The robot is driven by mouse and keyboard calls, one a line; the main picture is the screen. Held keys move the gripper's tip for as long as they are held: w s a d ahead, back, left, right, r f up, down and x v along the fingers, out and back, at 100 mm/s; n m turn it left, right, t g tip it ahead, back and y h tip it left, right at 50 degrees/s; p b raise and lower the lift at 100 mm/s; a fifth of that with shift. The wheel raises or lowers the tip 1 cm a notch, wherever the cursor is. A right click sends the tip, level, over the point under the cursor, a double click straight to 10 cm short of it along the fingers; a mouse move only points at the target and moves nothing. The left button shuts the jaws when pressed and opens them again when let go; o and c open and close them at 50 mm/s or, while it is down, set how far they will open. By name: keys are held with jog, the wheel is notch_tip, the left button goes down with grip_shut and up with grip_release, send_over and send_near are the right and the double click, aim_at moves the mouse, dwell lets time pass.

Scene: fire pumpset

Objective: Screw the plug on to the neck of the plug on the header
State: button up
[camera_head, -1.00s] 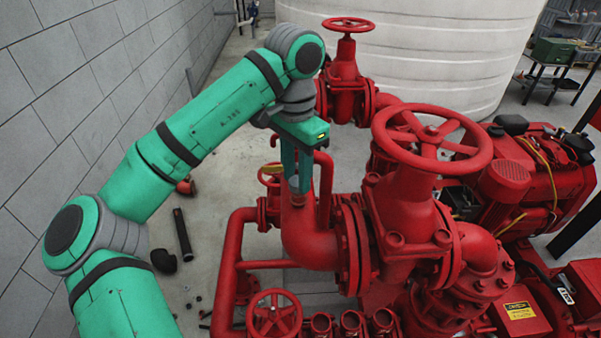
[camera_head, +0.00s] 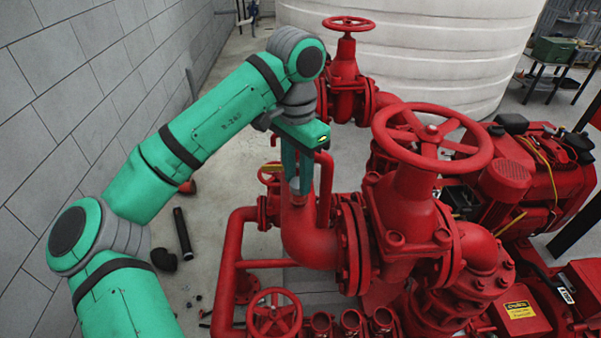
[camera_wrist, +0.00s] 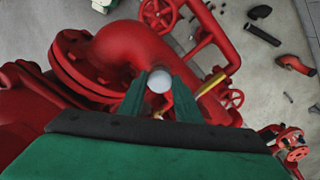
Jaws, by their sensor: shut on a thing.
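My gripper (camera_head: 297,182) points down at the top of the red header pipe (camera_head: 309,238). It is shut on the plug (camera_head: 296,186), a small grey round piece between the fingertips. In the wrist view the plug (camera_wrist: 159,81) shows as a pale round cap between the two green fingers. The plug sits at or just over the neck (camera_head: 297,200) on the header's elbow. I cannot tell whether its thread is engaged, as the fingers and plug hide the joint.
A large red valve wheel (camera_head: 432,138) and flanges stand right of my gripper. A thin red pipe (camera_head: 326,190) rises close beside it. A yellow lever (camera_wrist: 212,83) is near the fingers. A black pipe piece (camera_head: 182,232) lies on the floor at left.

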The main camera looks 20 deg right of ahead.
jog(key=shift+f, duration=0.45)
jog(key=shift+f, duration=0.1)
dwell(0.4)
jog(key=shift+r, duration=1)
jog(key=shift+s+d, duration=0.1)
dwell(1.2)
